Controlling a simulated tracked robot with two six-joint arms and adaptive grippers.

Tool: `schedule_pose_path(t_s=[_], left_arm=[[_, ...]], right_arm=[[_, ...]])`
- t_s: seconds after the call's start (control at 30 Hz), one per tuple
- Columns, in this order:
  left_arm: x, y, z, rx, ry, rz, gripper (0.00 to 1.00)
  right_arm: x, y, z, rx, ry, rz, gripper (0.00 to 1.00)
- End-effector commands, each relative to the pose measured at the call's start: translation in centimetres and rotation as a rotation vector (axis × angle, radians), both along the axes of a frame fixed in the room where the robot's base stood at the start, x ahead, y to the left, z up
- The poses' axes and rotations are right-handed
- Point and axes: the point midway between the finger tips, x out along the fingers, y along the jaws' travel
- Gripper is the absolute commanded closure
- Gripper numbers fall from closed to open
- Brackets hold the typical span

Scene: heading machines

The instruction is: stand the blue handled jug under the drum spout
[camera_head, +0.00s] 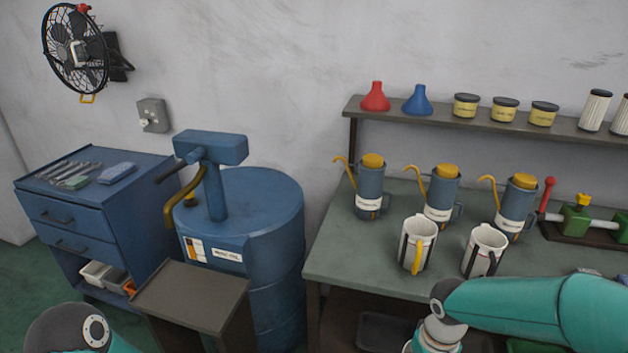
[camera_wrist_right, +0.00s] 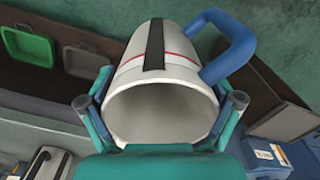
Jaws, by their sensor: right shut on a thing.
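The blue handled jug (camera_wrist_right: 184,62) is white with a black stripe, a thin red line and a blue handle. In the right wrist view my right gripper (camera_wrist_right: 160,101) is shut around it, one finger on each side, its open mouth facing the camera. The head view shows my right arm at lower right, but not the jug. The blue drum (camera_head: 262,215) has a pump with a curved yellow spout (camera_head: 182,197). A small grey-brown stand (camera_head: 190,294) is in front of the drum, below the spout, with a bare top. My left gripper is outside the head view.
The green bench (camera_head: 330,262) holds a yellow-handled jug (camera_head: 417,245), a black-handled jug (camera_head: 484,250) and several blue oil cans (camera_head: 369,187). A blue drawer cabinet (camera_head: 85,215) stands left of the drum. The wrist view shows a green tray (camera_wrist_right: 28,46).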

Motion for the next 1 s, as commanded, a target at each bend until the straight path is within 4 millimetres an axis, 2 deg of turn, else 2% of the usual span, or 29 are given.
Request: schedule_pose_path(t_s=[0.03, 0.13, 0.23, 0.4, 1.0], left_arm=[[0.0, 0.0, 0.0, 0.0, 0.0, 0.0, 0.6], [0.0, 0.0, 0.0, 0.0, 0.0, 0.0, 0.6], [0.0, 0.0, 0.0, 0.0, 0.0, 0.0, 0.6], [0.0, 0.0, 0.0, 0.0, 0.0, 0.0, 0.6], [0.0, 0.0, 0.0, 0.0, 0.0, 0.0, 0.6]], right_arm=[[0.5, -0.1, -2.1, 0.0, 0.007, -0.025, 0.56], [2.3, 0.8, -3.8, 0.0, -0.002, -0.058, 0.56], [3.9, 1.3, -3.9, 0.0, -0.007, -0.096, 0.56], [5.0, 1.7, -3.9, -0.001, -0.006, -0.134, 0.56], [4.9, 1.6, -3.8, -0.001, -0.005, -0.14, 0.56]])
